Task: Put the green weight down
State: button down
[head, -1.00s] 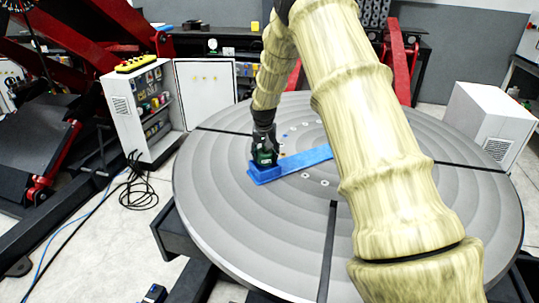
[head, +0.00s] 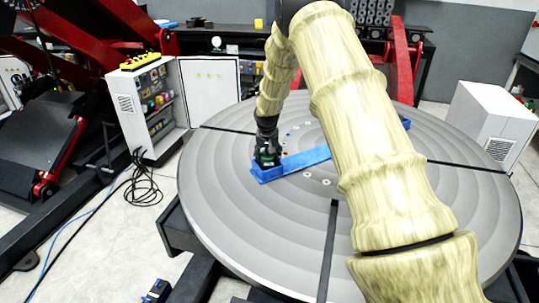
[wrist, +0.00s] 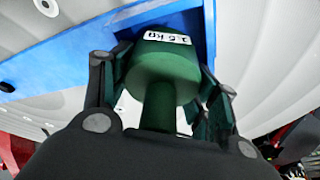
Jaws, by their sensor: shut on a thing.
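The green weight (wrist: 165,65) has a wide head with a white label and a narrower stem, seen close up in the wrist view. My gripper (wrist: 160,95) is shut on it, with dark fingers on both sides. In the head view my gripper (head: 267,153) points down at the near left end of a long blue bar (head: 308,158), which has a raised blue part at that end. The weight is mostly hidden by the fingers there. I cannot tell whether its underside touches the blue surface. The bar also shows behind the weight in the wrist view (wrist: 60,60).
The blue bar lies on a large round grey turntable (head: 230,220) with dark slots. My arm crosses above and hides part of the bar. An open cabinet (head: 130,110) stands at left, a white box (head: 490,120) at right. Bare turntable surrounds the bar.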

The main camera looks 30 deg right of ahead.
aim_at(268, 163)
jog(key=shift+s+a+f+b, duration=0.15)
jog(key=shift+s+a+f, duration=0.15)
jog(key=shift+f, duration=0.35)
jog(key=shift+s+a+f+b, duration=0.15)
jog(key=shift+s+a+f, duration=0.1)
jog(key=shift+f, duration=0.35)
jog(key=c, duration=0.6)
grip_release()
jog(key=shift+f, duration=0.2)
jog(key=shift+o, duration=1)
jog(key=shift+w+d+f, duration=0.15)
jog(key=shift+w+f, duration=0.25)
jog(key=shift+f, duration=0.05)
jog(key=shift+s+d+r+g, duration=0.2)
jog(key=shift+r+g, duration=0.1)
jog(key=shift+r, duration=0.15)
jog(key=shift+w+r+p, duration=0.1)
jog(key=shift+r+p, duration=0.3)
jog(key=shift+p, duration=0.05)
jog(key=shift+d+r+b, duration=0.1)
jog(key=shift+r+b, duration=0.05)
jog(key=shift+b, duration=0.25)
jog(key=b+v, duration=0.3)
jog(key=v, duration=0.9)
jog(key=shift+w+d+r+b, duration=0.1)
jog(key=shift+r+b, duration=0.05)
jog(key=shift+b, duration=0.2)
